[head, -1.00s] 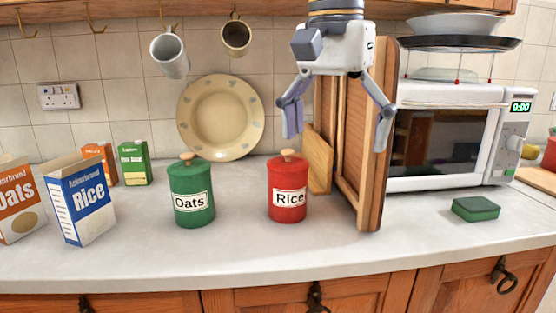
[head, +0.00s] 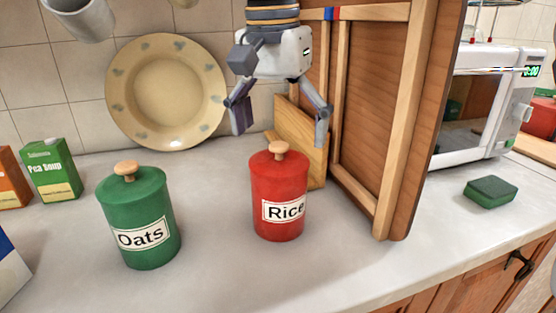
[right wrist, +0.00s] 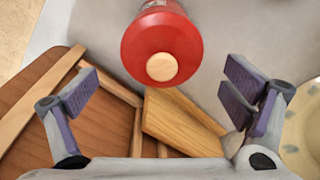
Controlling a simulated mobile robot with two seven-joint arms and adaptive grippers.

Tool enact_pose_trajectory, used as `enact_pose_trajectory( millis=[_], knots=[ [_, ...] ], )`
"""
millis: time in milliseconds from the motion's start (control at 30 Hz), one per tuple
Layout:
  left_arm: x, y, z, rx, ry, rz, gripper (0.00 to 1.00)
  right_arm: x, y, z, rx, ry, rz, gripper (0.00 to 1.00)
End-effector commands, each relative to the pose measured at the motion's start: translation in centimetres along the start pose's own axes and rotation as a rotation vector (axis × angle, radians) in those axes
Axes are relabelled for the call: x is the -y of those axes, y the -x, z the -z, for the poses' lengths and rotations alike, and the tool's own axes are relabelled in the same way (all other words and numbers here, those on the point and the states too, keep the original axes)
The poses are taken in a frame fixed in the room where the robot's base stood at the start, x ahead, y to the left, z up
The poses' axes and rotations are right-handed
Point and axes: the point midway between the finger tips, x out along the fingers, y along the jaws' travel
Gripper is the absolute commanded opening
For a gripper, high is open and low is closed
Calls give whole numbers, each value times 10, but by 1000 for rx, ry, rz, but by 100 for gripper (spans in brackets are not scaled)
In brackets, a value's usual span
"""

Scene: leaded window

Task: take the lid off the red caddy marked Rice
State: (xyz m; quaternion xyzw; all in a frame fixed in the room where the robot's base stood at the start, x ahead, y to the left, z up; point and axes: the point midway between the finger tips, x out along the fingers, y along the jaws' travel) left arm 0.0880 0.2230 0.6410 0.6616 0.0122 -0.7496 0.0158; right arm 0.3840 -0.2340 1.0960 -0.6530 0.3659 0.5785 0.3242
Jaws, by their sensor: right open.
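The red caddy marked Rice (head: 279,205) stands upright on the counter. Its red lid (head: 278,168) with a round wooden knob (head: 278,148) is on it. My right gripper (head: 279,128) is open and empty, pointing down, above and apparently a little behind the caddy. In the right wrist view the caddy's lid (right wrist: 180,40) and knob (right wrist: 161,67) show from above, ahead of the open fingers (right wrist: 162,105) and not between them. My left gripper is not in view.
A green Oats caddy (head: 140,225) stands to the left. An open wooden cabinet-like panel (head: 400,130) rises close on the right, with a wooden board (head: 300,140) leaning behind the caddy. A plate (head: 165,90) leans on the tiles. A green sponge (head: 490,192) lies right.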

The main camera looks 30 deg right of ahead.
Motion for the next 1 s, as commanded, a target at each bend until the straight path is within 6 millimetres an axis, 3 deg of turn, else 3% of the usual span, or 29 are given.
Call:
enact_pose_trajectory(
  millis=[133, 367, 400, 600, 667, 1000],
  knots=[
    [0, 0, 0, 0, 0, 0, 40, 1, -25, 1, 2, 0, -1, 94],
    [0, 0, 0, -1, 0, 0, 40, 2, -29, 1, -1, 0, 2, 94],
    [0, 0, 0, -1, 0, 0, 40, 2, -29, 1, -1, -1, 2, 92],
    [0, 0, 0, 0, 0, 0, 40, 2, -28, 1, -1, -1, 1, 47],
    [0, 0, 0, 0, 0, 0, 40, 2, -29, 1, -1, -1, 1, 36],
    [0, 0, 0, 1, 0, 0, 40, 2, -30, 1, 1, 0, -3, 34]
  ],
)
